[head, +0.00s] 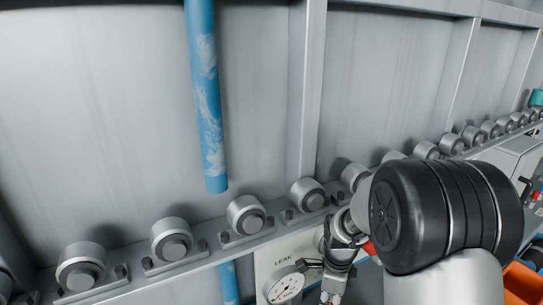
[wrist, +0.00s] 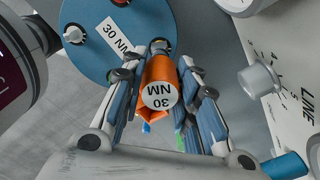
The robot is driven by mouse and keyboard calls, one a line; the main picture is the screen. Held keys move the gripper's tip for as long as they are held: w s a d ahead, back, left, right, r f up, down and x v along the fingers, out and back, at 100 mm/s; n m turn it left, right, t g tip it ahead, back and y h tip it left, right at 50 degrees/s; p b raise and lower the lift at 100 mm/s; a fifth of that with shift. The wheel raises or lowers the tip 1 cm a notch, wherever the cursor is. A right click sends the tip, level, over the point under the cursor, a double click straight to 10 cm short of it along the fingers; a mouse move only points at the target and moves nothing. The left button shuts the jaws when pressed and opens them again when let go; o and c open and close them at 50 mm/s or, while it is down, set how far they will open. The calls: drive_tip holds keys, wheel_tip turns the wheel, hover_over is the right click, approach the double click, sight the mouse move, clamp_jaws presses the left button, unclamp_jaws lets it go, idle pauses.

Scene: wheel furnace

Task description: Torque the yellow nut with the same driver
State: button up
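An orange driver (wrist: 160,82) with a white end cap marked 30 NM is between the fingers of my gripper (wrist: 162,64) in the wrist view. The fingers close on its sides. Its far end reaches a blue disc (wrist: 95,38) labelled 30 NM, at a silver piece; I cannot tell whether they are engaged. A red piece (wrist: 121,2) and a silver nut (wrist: 73,34) also show on the disc. No yellow nut shows clearly. In the head view, my gripper (head: 330,292) is low at the bottom edge, partly cut off, and its driver is not clear.
A LEAK gauge (head: 285,289) is left of my gripper. A row of rollers (head: 246,215) runs along the grey wall, with a blue pipe (head: 206,100) above. A LINE panel with a knob (wrist: 258,80) is close on the right. An orange bin (head: 522,285) is at lower right.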

drive_tip(key=o, duration=0.5)
drive_tip(key=shift+r, duration=0.1)
